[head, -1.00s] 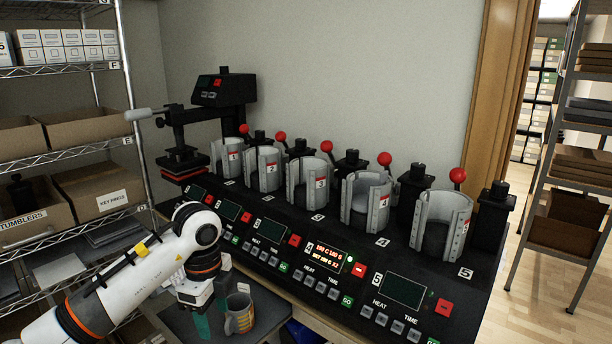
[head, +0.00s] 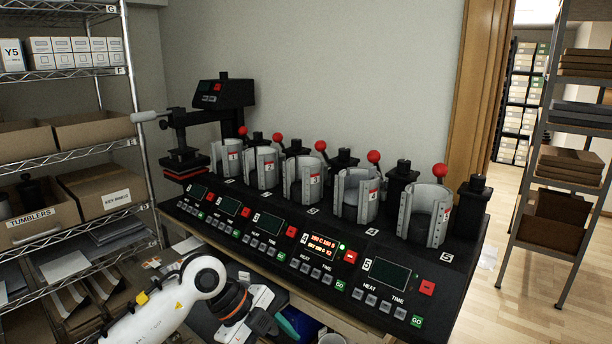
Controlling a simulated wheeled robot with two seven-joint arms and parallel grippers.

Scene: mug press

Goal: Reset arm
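My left arm (head: 180,300) comes in from the lower left, with its wrist and an orange ring (head: 234,300) near the bottom edge. The end of this arm is low in front of the press bench, and its fingertips do not show, so I cannot tell whether the gripper is open or holds anything. My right gripper is out of view. The mug press row (head: 330,245) stands along the wall with several grey curved clamps, which look empty, and red-knobbed levers. Station 4's display (head: 321,245) is lit with red text; the other displays look dark.
A flat press (head: 185,160) with a grey handle stands at the row's left end. A wire shelf (head: 70,150) with boxes and a TUMBLERS bin (head: 38,215) is at left. A blue item (head: 296,322) and a white rim (head: 334,339) show below the bench.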

